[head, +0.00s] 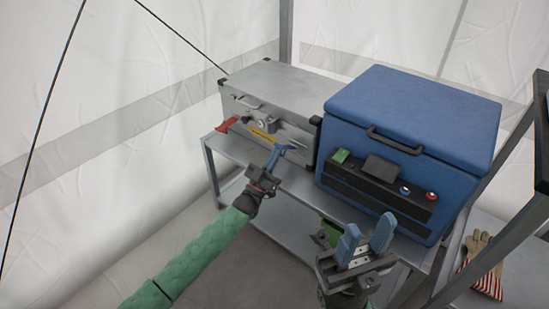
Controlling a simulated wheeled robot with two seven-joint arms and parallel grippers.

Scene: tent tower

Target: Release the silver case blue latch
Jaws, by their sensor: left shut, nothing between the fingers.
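The silver case (280,88) stands on a grey metal shelf, its lid shut. On its front are a red latch (227,124) at the left, a round lock and a yellow strip (263,135). A blue piece that looks like the blue latch (292,147) shows low at the right of the front, partly behind my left gripper. My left gripper (274,158) is shut and empty, its blue fingers at the blue latch; I cannot tell whether they touch. My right gripper (368,228) is open and empty, in front of the blue cooler box.
The blue cooler box (410,115), with a black handle and a control panel, stands right beside the case. The grey shelf (228,147) runs under both. Dark frame bars edge the right side.

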